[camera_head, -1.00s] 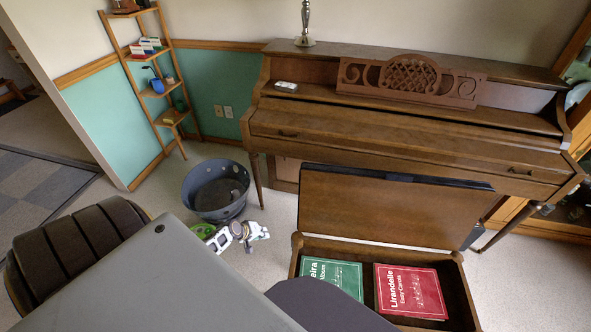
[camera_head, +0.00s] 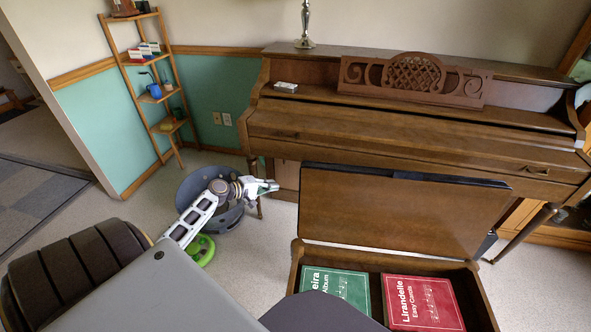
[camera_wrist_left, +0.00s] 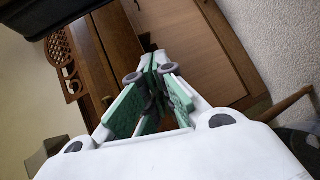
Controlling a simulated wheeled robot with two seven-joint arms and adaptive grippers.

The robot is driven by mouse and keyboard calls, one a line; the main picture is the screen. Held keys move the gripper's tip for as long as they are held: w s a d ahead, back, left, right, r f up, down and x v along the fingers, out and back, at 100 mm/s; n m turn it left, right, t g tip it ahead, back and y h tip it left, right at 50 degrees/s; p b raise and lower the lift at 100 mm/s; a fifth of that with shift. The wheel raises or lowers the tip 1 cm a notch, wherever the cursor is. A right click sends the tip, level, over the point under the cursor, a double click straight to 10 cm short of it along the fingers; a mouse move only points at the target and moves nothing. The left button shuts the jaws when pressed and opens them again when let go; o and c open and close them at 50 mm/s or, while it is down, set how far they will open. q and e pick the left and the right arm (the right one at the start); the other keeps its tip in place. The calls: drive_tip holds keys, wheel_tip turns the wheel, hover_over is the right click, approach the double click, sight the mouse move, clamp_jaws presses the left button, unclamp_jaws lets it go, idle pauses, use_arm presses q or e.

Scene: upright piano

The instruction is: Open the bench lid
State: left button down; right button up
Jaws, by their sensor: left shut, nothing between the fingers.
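The bench lid (camera_head: 395,212) stands raised, its wooden underside facing me and its dark padded top edge turned toward the piano. The open bench box (camera_head: 293,283) below it holds a green music book (camera_head: 335,288) and a red music book (camera_head: 424,303). My left gripper (camera_head: 274,186) is shut and empty, left of the raised lid and apart from it, in front of the piano's left leg. In the left wrist view its green-padded fingers (camera_wrist_left: 151,75) meet, with piano wood beyond. My right gripper is not in view.
The upright piano (camera_head: 400,130) stands right behind the lid. A dark round bin (camera_head: 228,216) sits on the floor behind my left arm. A wooden ladder shelf (camera_head: 163,105) stands in the back left corner.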

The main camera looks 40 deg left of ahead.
use_arm(q)
wheel_tip(320, 180, up, 10)
drive_tip(key=w+d+t+h+b, duration=0.1)
drive_tip(key=t+h+b, duration=0.1)
drive_tip(key=b, duration=0.1)
drive_tip(key=shift+w+r+h+b, duration=0.2)
drive_tip(key=shift+w+h+b, duration=0.1)
drive_tip(key=shift+w+b, duration=0.1)
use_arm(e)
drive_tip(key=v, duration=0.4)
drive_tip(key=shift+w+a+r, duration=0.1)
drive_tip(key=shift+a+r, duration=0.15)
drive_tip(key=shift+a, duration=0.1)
use_arm(q)
drive_tip(key=shift+w, duration=0.1)
drive_tip(key=w+d+b, duration=0.2)
drive_tip(key=w+d, duration=0.3)
drive_tip(key=d, duration=0.1)
drive_tip(key=shift+w+f, duration=0.2)
drive_tip(key=shift+w, duration=0.05)
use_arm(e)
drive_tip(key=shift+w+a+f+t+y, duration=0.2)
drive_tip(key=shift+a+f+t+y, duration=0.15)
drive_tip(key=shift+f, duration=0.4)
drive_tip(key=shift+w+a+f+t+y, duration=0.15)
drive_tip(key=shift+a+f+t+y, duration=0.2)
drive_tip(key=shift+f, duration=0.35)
